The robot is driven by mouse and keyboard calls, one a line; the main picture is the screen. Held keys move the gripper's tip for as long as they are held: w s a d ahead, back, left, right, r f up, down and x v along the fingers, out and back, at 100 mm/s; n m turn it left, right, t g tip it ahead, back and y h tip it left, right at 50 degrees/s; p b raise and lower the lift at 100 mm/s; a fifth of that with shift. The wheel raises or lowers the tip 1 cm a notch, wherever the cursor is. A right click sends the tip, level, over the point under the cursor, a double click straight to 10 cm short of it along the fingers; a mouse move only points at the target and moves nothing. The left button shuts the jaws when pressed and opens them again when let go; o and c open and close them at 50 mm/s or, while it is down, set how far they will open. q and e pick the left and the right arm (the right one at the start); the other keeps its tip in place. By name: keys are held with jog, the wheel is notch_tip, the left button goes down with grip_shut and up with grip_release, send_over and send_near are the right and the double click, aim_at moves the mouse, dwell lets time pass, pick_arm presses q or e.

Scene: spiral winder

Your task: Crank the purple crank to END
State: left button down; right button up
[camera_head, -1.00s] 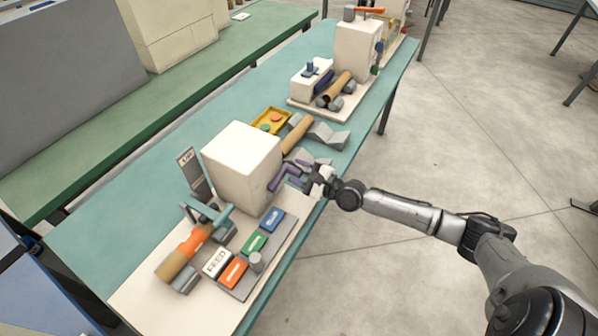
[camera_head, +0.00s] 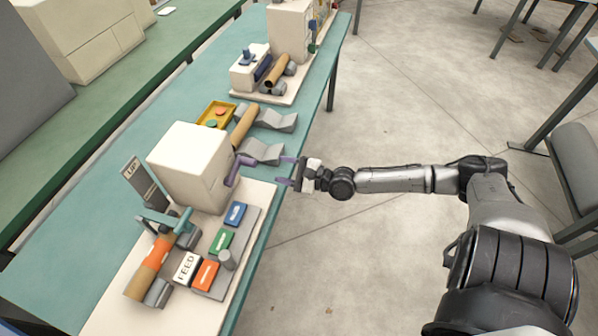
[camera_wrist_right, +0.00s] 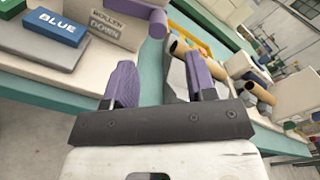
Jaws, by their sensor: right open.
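The purple crank (camera_head: 236,168) sticks out from the right side of the cream box (camera_head: 187,165) on the near machine. Its handle points toward my right gripper. In the right wrist view the purple crank (camera_wrist_right: 156,20) shows at the top, beyond and between the fingers. My right gripper (camera_head: 283,171), with purple fingers, is open and empty just off the table's right edge, a short gap from the crank's handle. The fingers (camera_wrist_right: 161,82) stand wide apart in the wrist view. A label on the cream box's side reads "ROLLEN DOWN" in the wrist view. My left gripper is out of view.
Blue (camera_head: 235,214), green (camera_head: 222,241) and orange (camera_head: 206,275) blocks and a FEED block (camera_head: 186,268) lie near the box. A grey wavy cradle (camera_head: 262,152) and a cardboard tube (camera_head: 245,124) lie behind the crank.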

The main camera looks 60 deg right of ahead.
jog(key=v, duration=0.4)
jog(key=shift+s, duration=0.1)
dwell(0.4)
